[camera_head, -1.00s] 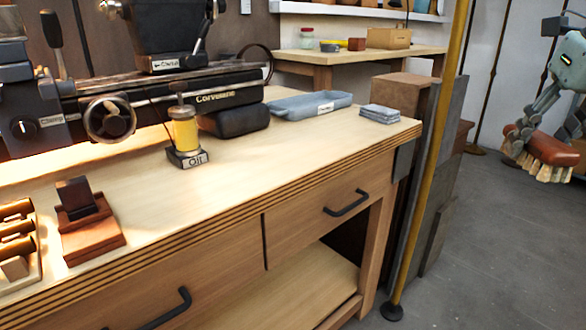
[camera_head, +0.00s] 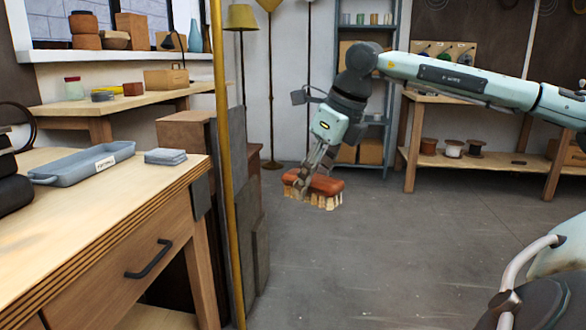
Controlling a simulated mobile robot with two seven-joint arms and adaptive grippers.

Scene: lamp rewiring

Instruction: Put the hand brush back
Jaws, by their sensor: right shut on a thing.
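The hand brush (camera_head: 328,187) has a reddish-brown back and pale bristles that point down. My right gripper (camera_head: 303,186) is shut on its left end and holds it in the air over the grey floor, right of the yellow pole. My right arm reaches in from the right edge. The fingers hide part of the brush's left end. My left gripper is not in view.
A workbench (camera_head: 115,207) with a blue-grey tray (camera_head: 85,163) and folded grey cloths (camera_head: 165,156) stands at left. A yellow pole (camera_head: 222,120) rises beside its corner. Shelves with spools (camera_head: 453,148) stand at the back right. The middle floor is open.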

